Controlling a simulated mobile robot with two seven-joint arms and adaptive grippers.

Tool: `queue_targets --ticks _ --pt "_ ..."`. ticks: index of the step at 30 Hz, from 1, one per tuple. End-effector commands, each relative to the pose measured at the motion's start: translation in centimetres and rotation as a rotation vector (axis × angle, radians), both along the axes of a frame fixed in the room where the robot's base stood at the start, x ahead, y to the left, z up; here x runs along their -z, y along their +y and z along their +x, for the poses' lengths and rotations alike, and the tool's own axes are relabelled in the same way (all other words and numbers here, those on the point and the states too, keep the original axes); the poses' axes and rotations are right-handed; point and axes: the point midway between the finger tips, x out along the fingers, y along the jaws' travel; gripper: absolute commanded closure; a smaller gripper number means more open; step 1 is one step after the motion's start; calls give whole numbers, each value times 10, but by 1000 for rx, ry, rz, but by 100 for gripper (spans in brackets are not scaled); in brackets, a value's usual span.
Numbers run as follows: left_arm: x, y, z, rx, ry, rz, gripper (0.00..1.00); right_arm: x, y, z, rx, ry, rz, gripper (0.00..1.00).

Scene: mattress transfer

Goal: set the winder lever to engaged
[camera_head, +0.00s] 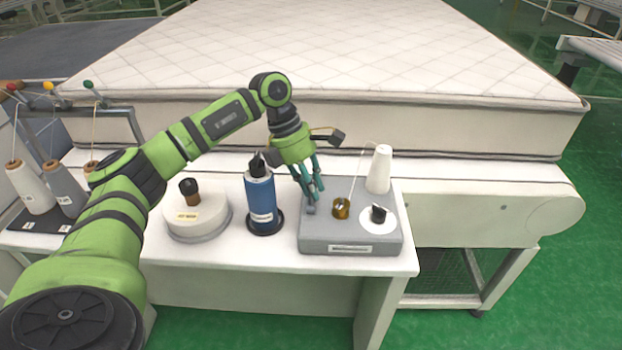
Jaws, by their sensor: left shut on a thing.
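The winder is a grey box (350,246) with a label on its front, on the white table. On top are a brass cup (342,208), a white dial with a black knob (378,214), a white cone (380,170) and a thin wire guide. My left gripper (310,196) reaches down over the left part of the box, its teal fingers shut on a small grey piece, the winder lever (311,209). The fingers cover most of the lever, so I cannot tell its setting. My right gripper is out of view.
A blue bottle-like cylinder (261,200) with a black top stands just left of the winder. Further left is a round white base (197,220) with a dark knob. Thread cones (30,188) stand at far left. A large mattress (330,60) lies behind.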

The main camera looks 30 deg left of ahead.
Motion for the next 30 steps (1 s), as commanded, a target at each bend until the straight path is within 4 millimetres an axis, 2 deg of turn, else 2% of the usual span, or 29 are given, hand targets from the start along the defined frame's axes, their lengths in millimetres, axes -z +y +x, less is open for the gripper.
queue_targets --ticks 15,16,17,18,27,30 --pt "1 1 3 1 52 -35 100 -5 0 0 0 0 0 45" --pt "1 1 3 1 52 -35 70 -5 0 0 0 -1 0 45" --pt "1 1 3 1 52 -35 58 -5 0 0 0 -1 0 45" --pt "1 1 3 1 52 -35 54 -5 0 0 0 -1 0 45" --pt "1 2 3 0 52 -33 54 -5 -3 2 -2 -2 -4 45" --pt "-5 4 3 -1 49 -33 54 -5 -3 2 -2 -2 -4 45"
